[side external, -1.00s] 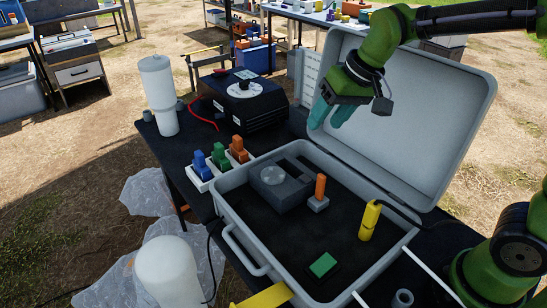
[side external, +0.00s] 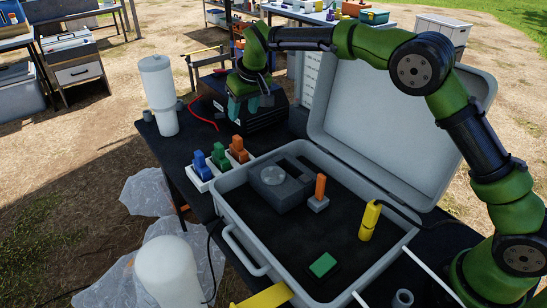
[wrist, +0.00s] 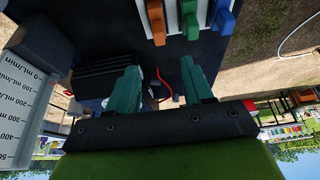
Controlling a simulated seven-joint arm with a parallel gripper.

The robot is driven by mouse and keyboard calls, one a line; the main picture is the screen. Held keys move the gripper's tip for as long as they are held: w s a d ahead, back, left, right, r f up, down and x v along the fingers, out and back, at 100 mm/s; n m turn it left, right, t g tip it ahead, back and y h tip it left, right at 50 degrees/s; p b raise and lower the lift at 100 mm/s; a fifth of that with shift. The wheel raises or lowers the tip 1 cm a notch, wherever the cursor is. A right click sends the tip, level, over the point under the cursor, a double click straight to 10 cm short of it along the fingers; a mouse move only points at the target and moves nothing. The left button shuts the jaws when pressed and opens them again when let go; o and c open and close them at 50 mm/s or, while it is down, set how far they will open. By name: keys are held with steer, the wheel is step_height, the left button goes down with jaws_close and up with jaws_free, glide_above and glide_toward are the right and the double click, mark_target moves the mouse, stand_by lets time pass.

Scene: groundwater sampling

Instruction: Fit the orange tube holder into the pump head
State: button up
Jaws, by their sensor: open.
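The orange tube holder (side external: 239,150) stands in a white rack beside a green and a blue one, on the black table left of the open case. It also shows at the top of the wrist view (wrist: 155,20). The likely pump head, a grey block with a round silver disc (side external: 271,175), sits inside the case. My gripper (side external: 243,108) is open and empty, its teal fingers pointing down, above and behind the rack, near the black boxy device. In the wrist view the fingers (wrist: 160,80) are apart with nothing between them.
A second orange upright piece on a grey base (side external: 319,192) stands in the case beside a yellow cylinder (side external: 369,220) and a green block (side external: 323,265). The black device (side external: 270,115) has a dial. The raised lid (side external: 400,110) stands right of my gripper. A white cylinder (side external: 158,95) stands left.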

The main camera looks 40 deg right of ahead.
mark_target(238, 137)
steer(key=x, duration=1.1)
steer(key=shift+f, duration=0.25)
jaws_close()
